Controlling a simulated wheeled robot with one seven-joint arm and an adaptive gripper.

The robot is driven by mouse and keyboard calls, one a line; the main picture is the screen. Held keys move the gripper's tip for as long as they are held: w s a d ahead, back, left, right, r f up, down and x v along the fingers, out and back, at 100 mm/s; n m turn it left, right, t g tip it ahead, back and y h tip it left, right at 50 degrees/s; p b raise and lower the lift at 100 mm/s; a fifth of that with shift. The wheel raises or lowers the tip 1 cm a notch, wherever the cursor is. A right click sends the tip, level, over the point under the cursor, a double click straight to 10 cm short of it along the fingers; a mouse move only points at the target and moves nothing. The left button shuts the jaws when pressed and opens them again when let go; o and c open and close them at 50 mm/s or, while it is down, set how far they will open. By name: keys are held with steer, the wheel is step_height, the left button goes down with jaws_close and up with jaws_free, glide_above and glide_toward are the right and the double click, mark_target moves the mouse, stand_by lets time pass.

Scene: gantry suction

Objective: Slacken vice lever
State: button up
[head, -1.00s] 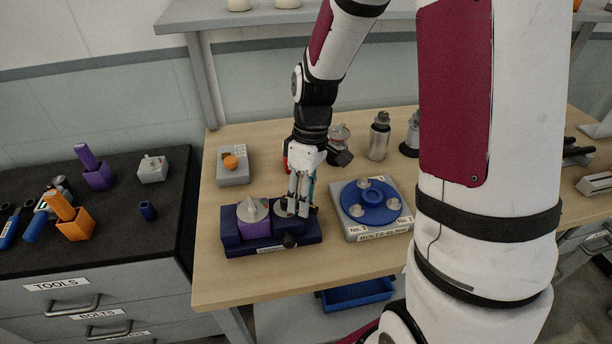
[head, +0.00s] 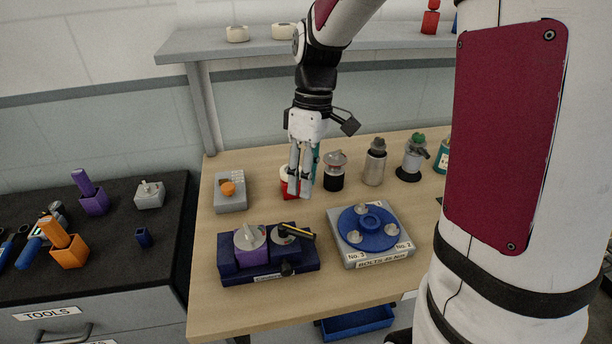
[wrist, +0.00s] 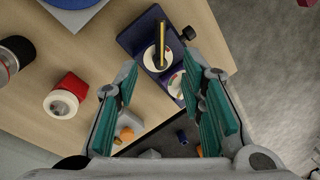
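The vice (head: 237,268) is a dark blue block with a purple jaw (head: 250,257) near the table's front left. Its lever (head: 299,231), a dark bar with yellow edging, lies across a round dial on the right part and points right. In the wrist view the lever (wrist: 159,38) stands over its white dial, beyond the fingertips. My gripper (head: 300,193) points down, above and behind the vice, clear of the lever. In the wrist view its green-padded fingers (wrist: 164,92) are apart with nothing between them.
A blue turntable (head: 370,226) on a grey base stands right of the vice. A red and white item (head: 286,182) and several bottles stand behind. A grey box with an orange knob (head: 229,188) is at back left. Bare table lies in front.

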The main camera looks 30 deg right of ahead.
mark_target(303, 231)
steer(key=p, duration=0.3)
steer(key=r+p, duration=0.1)
steer(key=p, duration=0.2)
steer(key=r+p, duration=0.1)
steer(key=p, duration=0.2)
steer(key=shift+s+d, duration=0.25)
steer(key=shift+f, duration=0.1)
steer(key=f+p, duration=0.1)
steer(key=f, duration=0.3)
steer(key=s+a+f, duration=0.1)
steer(key=f, duration=0.4)
steer(key=a+f+p, duration=0.1)
steer(key=f, duration=0.3)
steer(key=shift+s+a+f+p, duration=0.1)
steer(key=shift+s+f+p, duration=0.05)
steer(key=shift+f+p, duration=0.2)
steer(key=shift+c, duration=0.5)
jaws_close()
